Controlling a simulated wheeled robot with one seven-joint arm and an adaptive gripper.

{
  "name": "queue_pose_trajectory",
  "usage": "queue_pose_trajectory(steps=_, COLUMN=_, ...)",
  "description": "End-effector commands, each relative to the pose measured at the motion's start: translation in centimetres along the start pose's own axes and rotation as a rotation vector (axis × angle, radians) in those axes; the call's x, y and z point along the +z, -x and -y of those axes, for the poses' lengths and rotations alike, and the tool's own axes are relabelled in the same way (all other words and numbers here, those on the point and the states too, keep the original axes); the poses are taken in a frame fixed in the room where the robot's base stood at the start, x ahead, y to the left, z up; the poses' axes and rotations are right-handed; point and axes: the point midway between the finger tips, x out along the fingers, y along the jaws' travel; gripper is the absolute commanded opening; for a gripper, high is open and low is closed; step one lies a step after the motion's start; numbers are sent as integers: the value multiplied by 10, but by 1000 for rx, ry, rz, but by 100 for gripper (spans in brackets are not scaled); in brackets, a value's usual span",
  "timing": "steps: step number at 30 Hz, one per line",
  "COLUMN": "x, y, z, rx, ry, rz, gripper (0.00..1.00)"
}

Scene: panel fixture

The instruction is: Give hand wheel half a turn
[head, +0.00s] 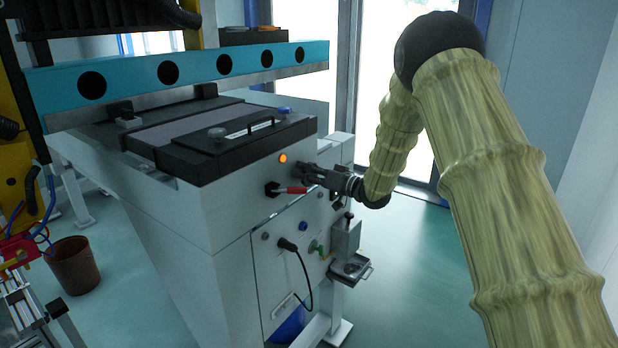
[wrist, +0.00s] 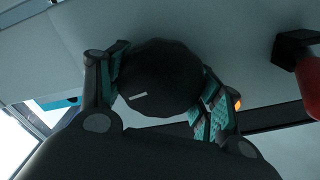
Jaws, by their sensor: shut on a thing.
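The hand wheel (wrist: 160,78) is a dark, faceted round knob with a short pale mark near its lower left edge in the wrist view. It sits on the pale front panel of the machine. My gripper (wrist: 160,88) has one finger on each side of the wheel, with teal pads against its rim, and is shut on it. In the head view my gripper (head: 312,174) is at the upper part of the panel, and it hides most of the wheel there.
A red-handled lever (head: 290,190) is just left of my gripper; it also shows in the wrist view (wrist: 308,75). An orange lamp (head: 283,158) is above it. A black cable (head: 303,265) and a small bracket with a tray (head: 350,268) are below. Open floor lies to the right.

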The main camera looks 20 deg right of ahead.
Motion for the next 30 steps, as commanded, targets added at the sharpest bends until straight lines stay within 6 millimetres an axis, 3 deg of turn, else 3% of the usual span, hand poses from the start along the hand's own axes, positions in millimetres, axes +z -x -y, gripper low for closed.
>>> queue_pose_trajectory(steps=30, x=7, y=0, z=-1, rx=2, ry=951, rz=0, gripper=41)
